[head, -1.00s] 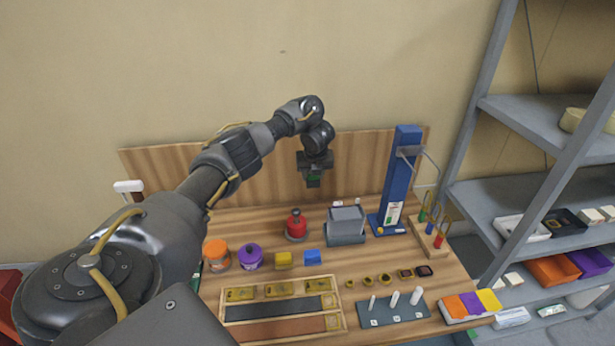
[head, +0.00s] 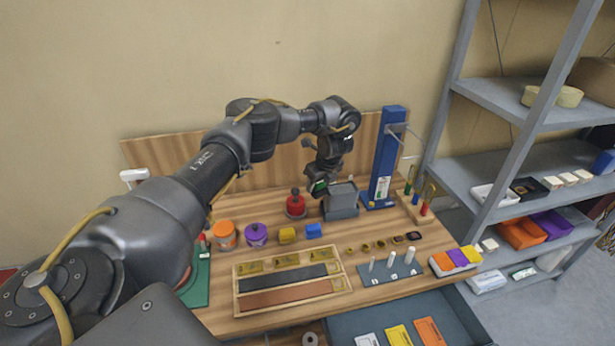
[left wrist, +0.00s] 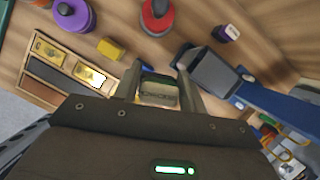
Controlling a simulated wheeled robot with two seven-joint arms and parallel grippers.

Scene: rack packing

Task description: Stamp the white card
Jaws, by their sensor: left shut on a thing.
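My left gripper (head: 318,190) is above the bench, beside the grey block-shaped device (head: 341,203). In the left wrist view its two fingers are shut on a small grey-green block (left wrist: 158,91) with marks like lettering on its face. In the head view the held block is hard to make out. A white card (head: 368,340) lies in the open drawer at the bottom of the head view, cut off by the edge, left of a yellow card (head: 398,336) and an orange card (head: 429,331). My right gripper is not in view.
A wooden tray (head: 237,292) with brass plates and dark and brown strips lies on the bench. A red knobbed object (head: 295,206), orange and purple jars, a peg block (head: 372,275) and a tall blue stand (head: 386,155) stand around. A grey shelf (head: 500,100) is at right.

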